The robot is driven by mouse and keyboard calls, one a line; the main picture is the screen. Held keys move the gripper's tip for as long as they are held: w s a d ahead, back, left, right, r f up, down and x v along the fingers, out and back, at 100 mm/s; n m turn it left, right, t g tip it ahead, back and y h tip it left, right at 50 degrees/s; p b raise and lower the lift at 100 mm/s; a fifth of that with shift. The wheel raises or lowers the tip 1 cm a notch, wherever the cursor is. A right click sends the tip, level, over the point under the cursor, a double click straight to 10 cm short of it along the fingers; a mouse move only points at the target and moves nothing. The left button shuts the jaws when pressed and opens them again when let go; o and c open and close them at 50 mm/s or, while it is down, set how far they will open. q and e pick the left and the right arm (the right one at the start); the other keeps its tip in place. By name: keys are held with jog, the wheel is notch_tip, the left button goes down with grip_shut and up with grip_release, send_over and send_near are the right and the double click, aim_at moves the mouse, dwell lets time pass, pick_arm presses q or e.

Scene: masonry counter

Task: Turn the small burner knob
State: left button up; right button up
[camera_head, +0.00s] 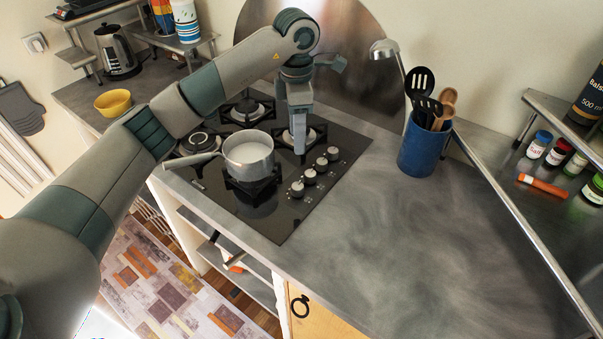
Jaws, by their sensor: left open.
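A row of several silver knobs lies along the right side of the black cooktop (283,222). The nearest knob (297,189) and the farthest knob (333,153) mark its ends. I cannot tell which one belongs to the small burner. My left gripper (299,150) points down over the back right burner (314,134), to the left of the farthest knobs and apart from them. It is open, with nothing seen between its fingers, though the gap is hard to see from here. My right gripper is not in view.
A saucepan (248,150) with white contents stands on the front burner, left of the knobs. A blue utensil crock (422,150) stands right of the cooktop. A yellow bowl (113,103) sits at the left. The counter (400,240) front right is clear.

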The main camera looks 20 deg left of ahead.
aim_at(298, 186)
pick_arm(q)
notch_tip(298, 186, down, 16)
jog(key=p, duration=0.7)
jog(key=shift+s+r, duration=0.15)
jog(key=shift+f, duration=0.75)
